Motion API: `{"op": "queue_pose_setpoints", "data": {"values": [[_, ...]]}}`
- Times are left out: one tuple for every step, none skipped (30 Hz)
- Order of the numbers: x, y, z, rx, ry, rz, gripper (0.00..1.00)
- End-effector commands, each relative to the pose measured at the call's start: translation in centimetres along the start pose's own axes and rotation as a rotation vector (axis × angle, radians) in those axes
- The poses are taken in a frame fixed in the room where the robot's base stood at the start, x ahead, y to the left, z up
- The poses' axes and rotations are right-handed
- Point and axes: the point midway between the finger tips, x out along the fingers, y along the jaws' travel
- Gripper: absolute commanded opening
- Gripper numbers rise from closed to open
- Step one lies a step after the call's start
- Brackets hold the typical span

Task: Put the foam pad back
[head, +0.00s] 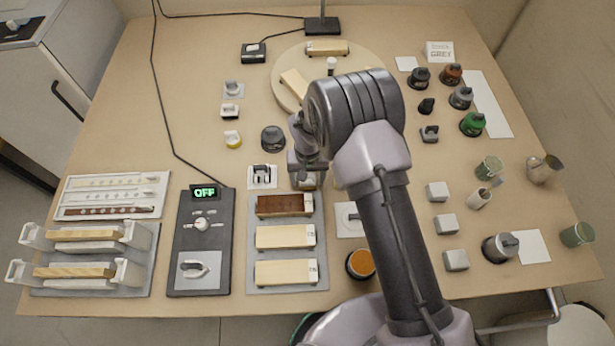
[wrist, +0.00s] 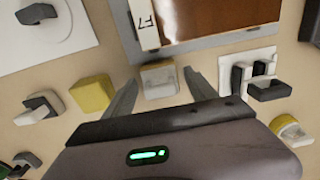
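My gripper (wrist: 160,95) is open, its two fingers spread wide. In the head view my gripper (head: 307,165) hangs just behind the brown-topped board (head: 285,204). A small pale block (wrist: 160,80) with a beige side lies between and just ahead of the fingertips, with gaps on both sides. A yellow foam-like block (wrist: 93,93) lies just left of the fingers in the wrist view; my arm hides it in the head view. I cannot tell for sure which block is the foam pad.
The brown board (wrist: 220,15) lies close ahead of the fingers. A black-and-white clip piece (head: 262,175) stands beside my gripper. A white plate with a handle (wrist: 45,30) and an orange-topped jar (head: 360,264) are near my arm. Several grey blocks (head: 446,224) stand right.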

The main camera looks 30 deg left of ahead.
Motion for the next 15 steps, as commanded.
{"op": "queue_pose_setpoints", "data": {"values": [[0.0, 0.0, 0.0, 0.000, 0.000, 0.000, 0.70], [-0.1, 0.0, 0.0, 0.000, 0.000, 0.000, 0.70], [-0.1, 0.0, 0.0, 0.000, 0.000, 0.000, 0.70], [-0.1, 0.0, 0.0, 0.000, 0.000, 0.000, 0.70], [-0.1, 0.0, 0.0, 0.000, 0.000, 0.000, 0.70], [-0.1, 0.0, 0.0, 0.000, 0.000, 0.000, 0.70], [-0.1, 0.0, 0.0, 0.000, 0.000, 0.000, 0.70], [-0.1, 0.0, 0.0, 0.000, 0.000, 0.000, 0.70], [-0.3, 0.0, 0.0, 0.000, 0.000, 0.000, 0.70], [-0.6, 0.0, 0.0, 0.000, 0.000, 0.000, 0.70], [-1.0, 0.0, -0.1, 0.000, 0.001, 0.000, 0.70], [-1.8, 0.0, -0.1, 0.000, 0.002, 0.000, 0.70], [-2.5, 0.0, -0.1, 0.000, 0.003, -0.001, 0.70], [-3.4, 0.0, -0.1, 0.000, 0.004, -0.001, 0.70], [-4.7, 0.0, -0.2, 0.000, 0.004, -0.001, 0.70]]}}
